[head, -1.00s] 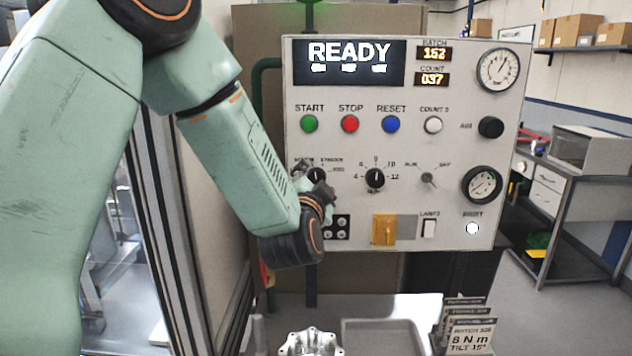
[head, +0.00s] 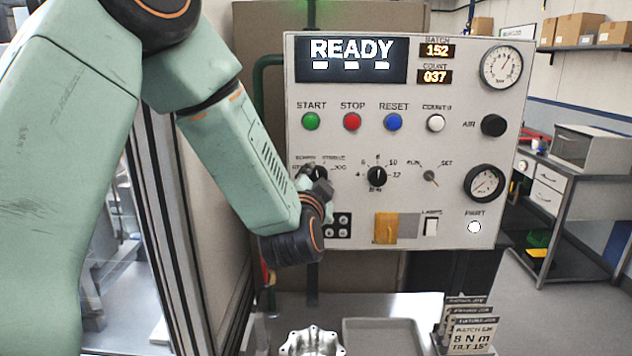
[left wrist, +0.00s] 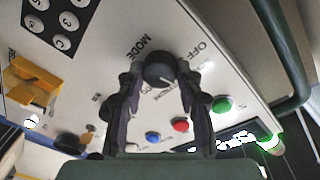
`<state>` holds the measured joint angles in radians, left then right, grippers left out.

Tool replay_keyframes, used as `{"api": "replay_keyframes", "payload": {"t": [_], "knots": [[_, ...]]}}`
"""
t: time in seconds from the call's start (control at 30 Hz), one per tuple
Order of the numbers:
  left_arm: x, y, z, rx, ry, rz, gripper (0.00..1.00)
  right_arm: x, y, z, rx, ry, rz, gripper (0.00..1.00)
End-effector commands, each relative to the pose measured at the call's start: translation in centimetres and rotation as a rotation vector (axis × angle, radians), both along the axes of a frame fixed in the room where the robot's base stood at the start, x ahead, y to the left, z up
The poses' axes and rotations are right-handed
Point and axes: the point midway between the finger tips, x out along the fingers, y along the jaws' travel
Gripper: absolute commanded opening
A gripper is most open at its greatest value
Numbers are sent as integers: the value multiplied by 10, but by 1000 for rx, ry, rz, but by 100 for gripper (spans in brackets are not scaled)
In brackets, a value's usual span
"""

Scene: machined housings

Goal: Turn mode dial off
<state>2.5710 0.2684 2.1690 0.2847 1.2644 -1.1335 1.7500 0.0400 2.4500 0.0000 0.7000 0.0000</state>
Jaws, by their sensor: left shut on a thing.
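The mode dial (left wrist: 160,70) is a black round knob on the light grey panel, with the words MODE and OFF printed beside it in the left wrist view. My left gripper (left wrist: 158,82) has its two fingers on either side of the knob, shut on it. In the head view the dial (head: 319,173) is partly hidden behind my left gripper (head: 316,187). I cannot make out exactly which label the dial points to. My right gripper is out of view.
The panel (head: 350,225) also carries start, stop and reset buttons, a second selector (head: 377,176), a small switch (head: 430,176) and two gauges. A keypad (head: 338,226) sits just below my left gripper. A grey tray (head: 383,325) and a metal housing (head: 311,342) are below.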

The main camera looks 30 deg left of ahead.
Motion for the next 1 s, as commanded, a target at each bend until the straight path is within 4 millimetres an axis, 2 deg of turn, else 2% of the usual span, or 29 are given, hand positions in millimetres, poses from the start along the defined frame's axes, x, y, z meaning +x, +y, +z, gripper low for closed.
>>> {"api": "replay_keyframes", "payload": {"t": [0.27, 1.0], "knots": [[0, -1, 0, -147, -99, -4, 4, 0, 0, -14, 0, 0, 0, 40], [0, 0, 0, -693, -437, -4, 4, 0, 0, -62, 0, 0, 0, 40]]}}
